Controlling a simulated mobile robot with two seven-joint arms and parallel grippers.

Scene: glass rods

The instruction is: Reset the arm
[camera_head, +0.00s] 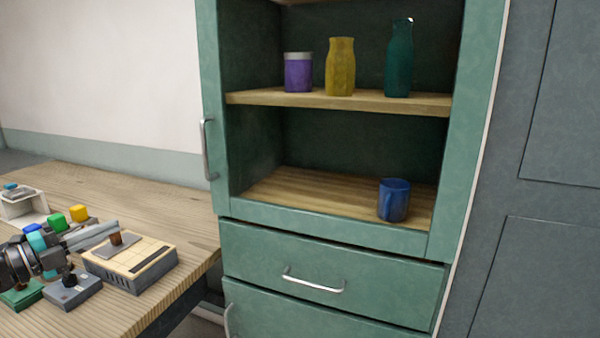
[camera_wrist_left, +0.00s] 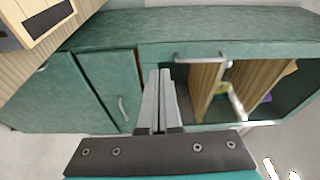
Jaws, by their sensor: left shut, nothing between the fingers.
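My left arm comes in at the lower left of the head view, over the wooden table. My left gripper (camera_head: 114,226) points right toward the cabinet, with its grey fingers together and nothing between them. In the left wrist view the two fingers of my left gripper (camera_wrist_left: 161,74) lie side by side, shut and empty, in front of the cabinet. My right gripper is in neither view.
The table (camera_head: 150,197) holds a beige-topped box (camera_head: 130,267), coloured blocks and small devices near my left arm. The green cabinet (camera_head: 325,240) stands to the right. Its open shelves hold a purple jar (camera_head: 298,74), yellow vase (camera_head: 340,68), teal bottle (camera_head: 399,62) and blue mug (camera_head: 393,201).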

